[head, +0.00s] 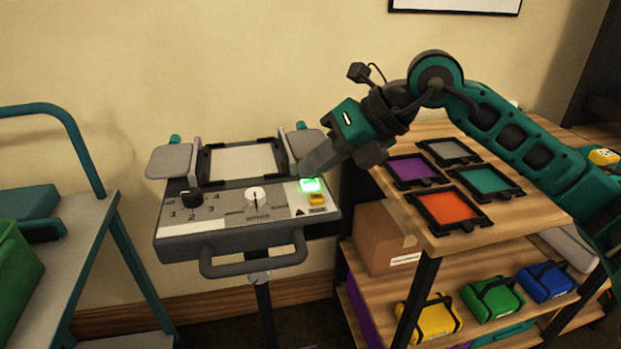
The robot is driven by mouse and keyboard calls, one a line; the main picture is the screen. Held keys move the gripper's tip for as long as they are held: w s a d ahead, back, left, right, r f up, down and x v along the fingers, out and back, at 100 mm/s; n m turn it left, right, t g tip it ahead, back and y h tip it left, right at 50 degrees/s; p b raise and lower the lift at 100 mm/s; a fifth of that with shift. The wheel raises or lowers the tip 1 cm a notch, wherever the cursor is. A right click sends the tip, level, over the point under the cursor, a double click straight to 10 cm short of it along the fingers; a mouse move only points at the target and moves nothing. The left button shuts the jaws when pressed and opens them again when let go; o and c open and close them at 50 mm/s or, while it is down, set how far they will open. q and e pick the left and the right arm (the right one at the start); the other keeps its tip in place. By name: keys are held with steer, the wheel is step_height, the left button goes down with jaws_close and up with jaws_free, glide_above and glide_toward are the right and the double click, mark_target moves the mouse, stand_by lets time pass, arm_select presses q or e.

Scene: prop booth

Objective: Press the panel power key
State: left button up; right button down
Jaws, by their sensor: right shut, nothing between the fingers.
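The control panel (232,215) stands on a post at the middle of the head view. Its face carries a black numbered knob (191,197), a white dial (256,197), a lit green key (311,185) and a small yellow key (317,199) below it. I cannot read which one is marked as power. My right gripper (304,172) is shut and empty, with its tip just above the green key at the panel's right end. I cannot tell whether the tip touches it. My left gripper is not in view.
A wooden shelf unit (500,222) on the right bears purple, grey, teal and orange framed tiles, with a cardboard box (383,238) and coloured bags below. A grey cart (85,240) with a teal rail stands at the left. A handle bar (253,266) juts from the panel's front.

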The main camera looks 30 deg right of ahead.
mark_target(318, 182)
steer(key=shift+r, duration=0.35)
steer(key=shift+r+p, duration=0.15)
steer(key=shift+p, duration=0.15)
step_height(318, 182, up, 6)
steer(key=p, duration=0.4)
steer(key=shift+p, duration=0.35)
steer(key=shift+d, duration=0.1)
